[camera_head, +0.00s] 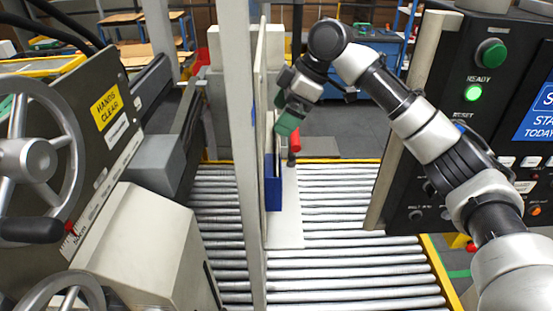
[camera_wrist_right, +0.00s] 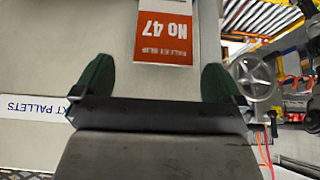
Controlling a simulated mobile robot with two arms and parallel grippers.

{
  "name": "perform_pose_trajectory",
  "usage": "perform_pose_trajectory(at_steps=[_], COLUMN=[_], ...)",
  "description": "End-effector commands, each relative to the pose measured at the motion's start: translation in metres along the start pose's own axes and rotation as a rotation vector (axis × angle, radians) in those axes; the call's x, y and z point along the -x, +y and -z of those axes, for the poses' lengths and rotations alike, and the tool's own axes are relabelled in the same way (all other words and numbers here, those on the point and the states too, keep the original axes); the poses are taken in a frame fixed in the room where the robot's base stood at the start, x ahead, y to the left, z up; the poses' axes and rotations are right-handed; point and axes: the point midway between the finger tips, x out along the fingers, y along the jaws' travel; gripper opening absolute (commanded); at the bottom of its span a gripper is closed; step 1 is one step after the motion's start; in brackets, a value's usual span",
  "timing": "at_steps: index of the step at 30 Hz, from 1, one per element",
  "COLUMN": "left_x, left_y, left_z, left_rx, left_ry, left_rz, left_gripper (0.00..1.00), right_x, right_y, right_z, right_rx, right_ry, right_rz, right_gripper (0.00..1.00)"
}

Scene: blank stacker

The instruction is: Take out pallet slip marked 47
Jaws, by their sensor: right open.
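The pallet slip marked No 47 (camera_wrist_right: 165,35) is orange-red with white print and a white section above. It shows upside down in the right wrist view, at the top, against a pale panel (camera_wrist_right: 60,45). Its upper part is cut off by the frame. My right gripper (camera_wrist_right: 158,75) is open, with its two green fingertips apart and nothing between them; the slip lies beyond the gap. In the head view the right gripper (camera_head: 287,118) is beside the upright pale panel, on its right. My left gripper is not in view.
A blue holder (camera_head: 273,185) is on the panel's right side, above a pale plate (camera_head: 287,225) over the rollers (camera_head: 345,260). A grey post (camera_head: 237,100) stands in front. A control box (camera_head: 480,120) is at right, a handwheel (camera_head: 35,160) at left.

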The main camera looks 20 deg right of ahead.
Motion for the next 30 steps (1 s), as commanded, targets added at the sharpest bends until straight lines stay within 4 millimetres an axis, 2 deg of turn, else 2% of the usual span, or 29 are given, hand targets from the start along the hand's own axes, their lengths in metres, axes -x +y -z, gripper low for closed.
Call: perform_pose_trajectory(at_steps=[1,6,10,16,28,30], left_x=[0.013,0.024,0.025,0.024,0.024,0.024], left_y=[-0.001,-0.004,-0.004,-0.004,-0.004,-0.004], left_z=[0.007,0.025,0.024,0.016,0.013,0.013], left_rx=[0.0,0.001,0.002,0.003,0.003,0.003], left_ry=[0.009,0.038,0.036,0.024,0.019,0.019], left_rz=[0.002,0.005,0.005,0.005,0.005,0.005], left_gripper=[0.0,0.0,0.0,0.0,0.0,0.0], right_x=[-0.003,-0.029,-0.037,-0.038,-0.038,-0.037], right_y=[-0.002,-0.004,-0.004,-0.003,-0.003,-0.003], right_z=[0.0,-0.002,-0.002,-0.003,-0.003,-0.003], right_rx=[-0.002,-0.002,-0.001,-0.001,-0.001,-0.001], right_ry=[-0.003,-0.001,0.001,0.001,0.001,0.001], right_rz=[0.003,0.002,0.0,-0.001,-0.001,-0.001], right_gripper=[1.0,1.0,1.0,0.98,0.37,0.37])
